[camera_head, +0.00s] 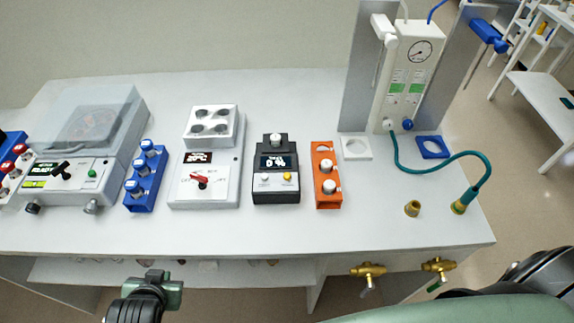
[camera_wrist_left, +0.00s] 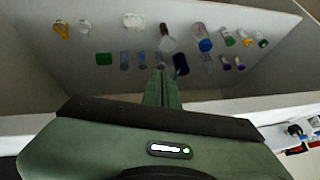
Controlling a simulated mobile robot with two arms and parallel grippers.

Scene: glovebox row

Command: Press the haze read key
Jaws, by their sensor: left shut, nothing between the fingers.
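A small dark meter (camera_head: 276,190) stands on the bench in the middle of the head view. Its display reads what looks like a 0 % value, and a white-capped vial (camera_head: 276,139) sits at its top. On its front are a yellow key (camera_head: 287,177) and a pale key (camera_head: 264,177); their labels are too small to read. My left gripper (camera_head: 172,291) is shut and empty, low at the left, in front of the bench edge and apart from the meter. Its closed fingers (camera_wrist_left: 163,88) show in the left wrist view. My right gripper is out of view.
A green hose (camera_head: 450,156) and brass fittings are at right. Several vials lie on the lower shelf (camera_wrist_left: 110,90).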

